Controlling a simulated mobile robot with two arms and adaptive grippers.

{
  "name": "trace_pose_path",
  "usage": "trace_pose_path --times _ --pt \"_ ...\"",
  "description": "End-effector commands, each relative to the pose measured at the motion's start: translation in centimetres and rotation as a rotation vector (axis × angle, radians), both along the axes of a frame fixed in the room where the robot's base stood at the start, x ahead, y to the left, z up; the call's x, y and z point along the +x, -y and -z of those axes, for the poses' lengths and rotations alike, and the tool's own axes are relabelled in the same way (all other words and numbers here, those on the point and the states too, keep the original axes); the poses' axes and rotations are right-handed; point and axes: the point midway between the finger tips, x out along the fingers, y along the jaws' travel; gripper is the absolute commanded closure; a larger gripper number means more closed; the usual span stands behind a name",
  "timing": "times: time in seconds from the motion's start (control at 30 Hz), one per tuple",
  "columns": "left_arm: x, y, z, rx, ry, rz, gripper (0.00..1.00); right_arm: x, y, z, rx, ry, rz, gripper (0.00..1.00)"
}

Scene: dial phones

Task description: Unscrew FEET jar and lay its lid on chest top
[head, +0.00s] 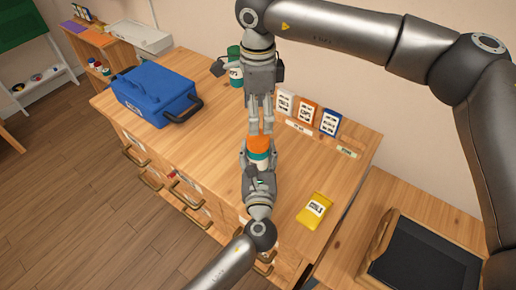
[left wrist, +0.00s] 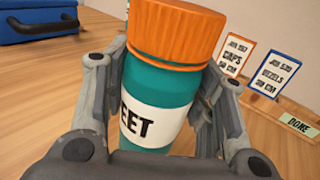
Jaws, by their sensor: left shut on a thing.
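The FEET jar is teal with a white label and an orange lid (head: 259,143). In the left wrist view the jar (left wrist: 160,98) is close and tilted in the picture, its label reading "EET", with the lid (left wrist: 178,30) on top and its upper edge cut off. My left gripper (head: 258,165) is shut on the jar's body below the lid. My right gripper (head: 261,130) points down just above the lid, with a gap between its fingers; I cannot tell if they touch the lid. The chest top (head: 205,120) is pale wood.
A blue case (head: 155,95) stands at the left of the chest top. A green container (head: 235,68) stands behind my right gripper. Several cards (head: 306,111) stand along the back by a DONE label (head: 347,152). A yellow card (head: 314,210) lies at the right; bare wood surrounds it.

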Motion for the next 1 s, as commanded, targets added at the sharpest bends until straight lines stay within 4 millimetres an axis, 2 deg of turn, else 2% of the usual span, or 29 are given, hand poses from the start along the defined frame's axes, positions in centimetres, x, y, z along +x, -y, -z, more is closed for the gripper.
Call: trace_pose_path --times 0.17,0.27,1.0 --pt "-0.01 -0.01 0.06 0.001 -0.001 0.0 1.0 -0.01 -0.02 0.01 0.0 0.0 0.15 0.32" --pt "-0.01 -0.01 0.07 0.001 -0.001 0.0 1.0 -0.02 -0.03 0.01 0.001 -0.001 0.306 0.32" --pt "-0.02 -0.02 0.11 0.001 -0.002 0.0 1.0 -0.03 -0.03 0.03 0.0 -0.001 1.602 0.32"
